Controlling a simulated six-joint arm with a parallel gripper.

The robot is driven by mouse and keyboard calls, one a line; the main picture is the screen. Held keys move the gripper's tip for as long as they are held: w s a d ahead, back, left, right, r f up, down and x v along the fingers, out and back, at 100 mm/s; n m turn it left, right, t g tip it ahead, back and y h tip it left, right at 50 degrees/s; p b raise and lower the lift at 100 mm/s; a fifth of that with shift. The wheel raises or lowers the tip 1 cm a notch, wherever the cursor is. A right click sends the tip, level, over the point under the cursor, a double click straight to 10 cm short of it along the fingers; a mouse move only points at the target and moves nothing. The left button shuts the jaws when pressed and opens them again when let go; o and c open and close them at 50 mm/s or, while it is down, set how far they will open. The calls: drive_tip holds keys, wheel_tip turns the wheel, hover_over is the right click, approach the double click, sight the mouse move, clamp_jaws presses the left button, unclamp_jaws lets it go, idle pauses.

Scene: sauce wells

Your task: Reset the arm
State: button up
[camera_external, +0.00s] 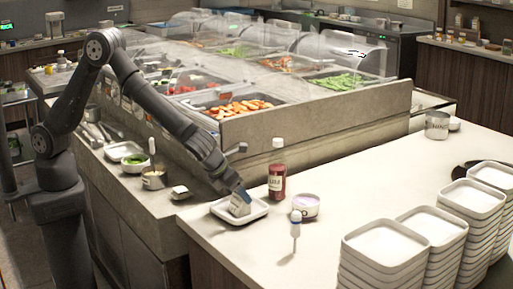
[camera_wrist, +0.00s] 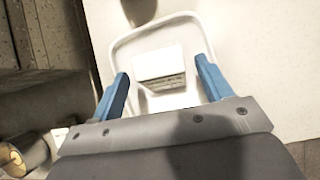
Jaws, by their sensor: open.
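My gripper (camera_external: 243,194) reaches down over a square white tray (camera_external: 258,208) on the counter, near its front left corner. In the wrist view its two blue fingers (camera_wrist: 164,87) are spread wide, with a gap on each side of a small white block-like item (camera_wrist: 160,65). That item sits in the tray (camera_wrist: 121,48) and has dark print on one face. It also shows below the gripper in the external view (camera_external: 238,207). Whether a finger touches it cannot be told; it looks free between them.
Right of the tray stand a red sauce bottle (camera_external: 277,172), a lilac-filled tub (camera_external: 306,206) and a small blue-and-white upright item (camera_external: 295,226). Stacks of white square plates (camera_external: 385,243) fill the front right. A glass-covered salad bar (camera_external: 310,130) lies behind.

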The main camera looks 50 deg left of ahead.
drive_tip(key=v, duration=0.9)
drive_tip(key=x, duration=1.2)
drive_tip(key=shift+f, duration=0.15)
drive_tip(key=shift+w+r, duration=0.2)
drive_tip(key=shift+r, duration=0.1)
wheel_tip(320, 180, up, 4)
drive_tip(key=shift+f, duration=0.2)
drive_tip(key=shift+s+r+g, duration=1)
drive_tip(key=shift+s+r, duration=2.35)
drive_tip(key=shift+s, duration=3.3)
drive_tip(key=shift+m, duration=0.4)
drive_tip(key=w+f, duration=0.2)
drive_tip(key=w, duration=0.1)
drive_tip(key=w+a+f, duration=0.1)
drive_tip(key=w+f, duration=0.1)
drive_tip(key=w, duration=0.1)
drive_tip(key=w+f, duration=0.1)
drive_tip(key=w, duration=0.2)
drive_tip(key=shift+w+a+f, duration=0.1)
drive_tip(key=shift+a+f, duration=0.1)
drive_tip(key=shift+f, duration=0.2)
